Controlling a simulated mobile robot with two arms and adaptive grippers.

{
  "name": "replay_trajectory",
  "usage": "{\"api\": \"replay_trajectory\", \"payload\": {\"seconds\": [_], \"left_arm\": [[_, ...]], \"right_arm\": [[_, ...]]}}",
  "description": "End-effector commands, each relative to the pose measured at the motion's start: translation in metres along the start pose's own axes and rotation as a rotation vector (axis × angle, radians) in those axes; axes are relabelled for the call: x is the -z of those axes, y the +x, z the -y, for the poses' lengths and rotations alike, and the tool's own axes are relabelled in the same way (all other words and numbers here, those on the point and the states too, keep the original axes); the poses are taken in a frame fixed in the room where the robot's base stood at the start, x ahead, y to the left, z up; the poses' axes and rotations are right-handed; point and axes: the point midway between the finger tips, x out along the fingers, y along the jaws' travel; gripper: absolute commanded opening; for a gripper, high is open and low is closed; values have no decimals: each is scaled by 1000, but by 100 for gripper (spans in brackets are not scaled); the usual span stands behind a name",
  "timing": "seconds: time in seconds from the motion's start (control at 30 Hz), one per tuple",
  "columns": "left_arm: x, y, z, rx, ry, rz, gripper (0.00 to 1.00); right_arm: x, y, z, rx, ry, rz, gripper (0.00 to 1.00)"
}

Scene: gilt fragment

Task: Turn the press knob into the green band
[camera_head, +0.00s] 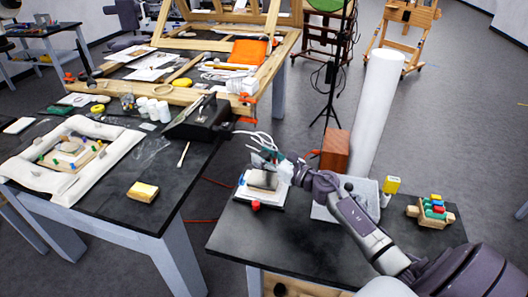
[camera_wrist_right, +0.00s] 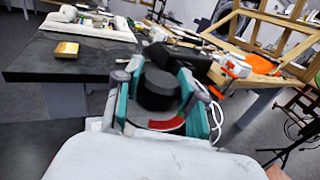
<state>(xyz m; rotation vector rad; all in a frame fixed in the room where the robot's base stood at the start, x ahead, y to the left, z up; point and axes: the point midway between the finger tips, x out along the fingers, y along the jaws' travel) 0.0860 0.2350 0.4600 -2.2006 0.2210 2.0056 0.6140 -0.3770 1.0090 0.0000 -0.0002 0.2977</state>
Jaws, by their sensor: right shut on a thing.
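The press knob (camera_wrist_right: 158,90) is a dark, round cylinder on a dial in the right wrist view. A red band (camera_wrist_right: 167,124) shows on the dial's near side. I do not see the green band; the knob and fingers cover part of the dial. My right gripper (camera_wrist_right: 158,82) is shut on the knob, with one teal finger on each side. In the head view my right gripper (camera_head: 270,163) is at the small white press (camera_head: 266,201) on the right-hand table, and hides much of it. My left gripper is not in view.
The table's front left is clear.

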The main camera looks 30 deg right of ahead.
Motion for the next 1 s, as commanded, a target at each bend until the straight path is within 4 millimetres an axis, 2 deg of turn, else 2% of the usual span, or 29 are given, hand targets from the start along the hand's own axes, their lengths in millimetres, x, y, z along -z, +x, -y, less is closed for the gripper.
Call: {"api": "replay_trajectory", "payload": {"seconds": [0.03,0.2,0.5,1.0], "left_arm": [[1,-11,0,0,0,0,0],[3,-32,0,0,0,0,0],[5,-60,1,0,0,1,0],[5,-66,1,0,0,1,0]], "right_arm": [[-5,0,-2,39,3,-1,5],[-6,0,-2,196,3,-2,5],[-4,1,-2,481,8,0,5],[0,1,-1,824,1,0,5]]}}
